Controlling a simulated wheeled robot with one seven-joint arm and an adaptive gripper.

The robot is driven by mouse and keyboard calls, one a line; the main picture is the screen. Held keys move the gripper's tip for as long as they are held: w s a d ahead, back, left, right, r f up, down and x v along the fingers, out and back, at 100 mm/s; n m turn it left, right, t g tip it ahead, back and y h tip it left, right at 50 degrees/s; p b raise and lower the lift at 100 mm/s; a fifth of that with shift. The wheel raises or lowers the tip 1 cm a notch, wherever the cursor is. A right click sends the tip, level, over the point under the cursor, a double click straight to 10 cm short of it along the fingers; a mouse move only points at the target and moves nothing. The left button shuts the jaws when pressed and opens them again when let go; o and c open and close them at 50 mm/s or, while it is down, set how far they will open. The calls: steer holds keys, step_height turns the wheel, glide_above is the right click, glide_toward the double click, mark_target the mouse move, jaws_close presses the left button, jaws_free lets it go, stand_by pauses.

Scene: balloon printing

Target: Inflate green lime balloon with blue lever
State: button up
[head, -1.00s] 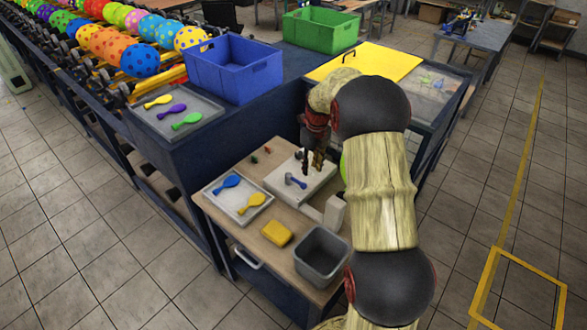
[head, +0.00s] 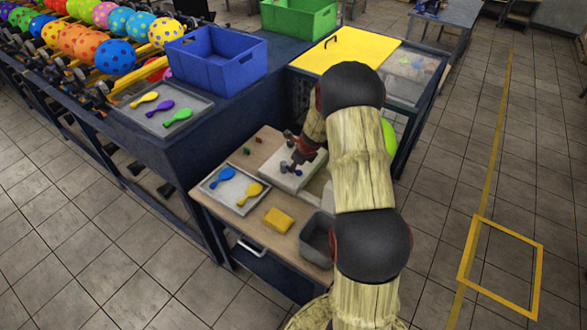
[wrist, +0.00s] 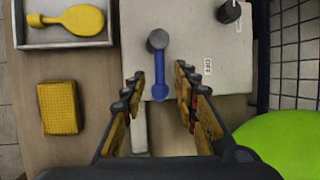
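The blue lever (wrist: 158,80) stands out from a light grey machine block (wrist: 200,30), its round pivot away from me and its blue tip toward me. My gripper (wrist: 160,78) is open, with one finger on each side of the lever. I cannot tell whether either finger touches it. The lime green balloon (wrist: 280,145) is a large rounded shape at the lower right of the wrist view. In the head view the balloon (head: 388,137) is partly hidden behind my arm. My gripper (head: 292,158) is over the machine block there.
A grey tray (head: 238,207) with a blue and a yellow flat balloon lies left of the machine. A yellow sponge (head: 278,220) and a grey bin (head: 317,240) are nearer. A black knob (wrist: 229,12) and an OFF label (wrist: 207,66) are on the block.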

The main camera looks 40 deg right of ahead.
steer(key=shift+x, duration=1.55)
steer(key=shift+c, duration=0.7)
jaws_close()
steer(key=shift+a, duration=0.1)
